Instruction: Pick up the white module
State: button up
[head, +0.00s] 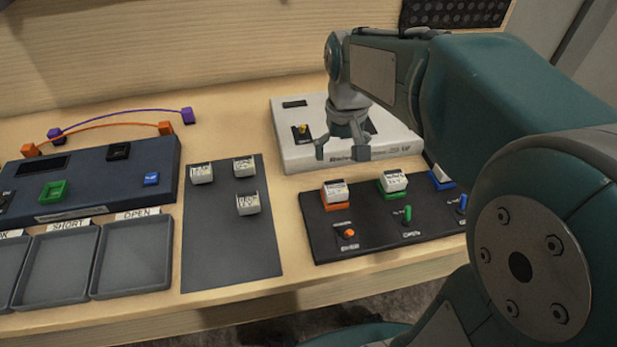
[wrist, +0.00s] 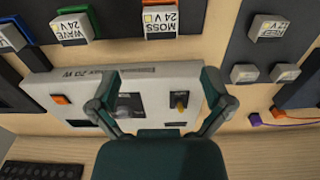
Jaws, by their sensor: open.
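Several white modules with printed labels are in view. Three stand on a dark grey mat (head: 232,265): a back-left module (head: 202,174), a back-right module (head: 245,167) and a front module (head: 248,204). On the black console (head: 375,235), a module marked MOSS 24 V (wrist: 160,20) sits in the orange socket (head: 336,206). One marked WAVE 24 V (wrist: 72,27) sits in the green socket. Another at the blue socket (head: 441,182) is partly hidden by my arm. My gripper (head: 341,152) is open and empty above the white box, apart from every module.
The white box (head: 290,140) carries a yellow toggle (wrist: 181,101) and an orange button (wrist: 61,99). At left are a dark blue tester (head: 85,180) with a green socket, purple and orange leads, and grey trays (head: 130,285). Bare wood lies between mat and console.

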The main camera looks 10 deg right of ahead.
aim_at(335, 187)
jog(key=shift+w+d+f, duration=0.1)
jog(key=shift+w+f, duration=0.25)
jog(key=shift+f, duration=0.2)
notch_tip(335, 187, down, 4)
jog(key=shift+s+r, duration=0.1)
jog(key=shift+a+f, duration=0.3)
jog(key=shift+f, duration=0.4)
jog(key=f, duration=0.4)
jog(key=shift+s+d+f, duration=0.1)
jog(key=shift+d+f, duration=0.1)
jog(key=shift+f, duration=0.2)
jog(key=shift+a, duration=0.15)
jog(key=c, duration=1.1)
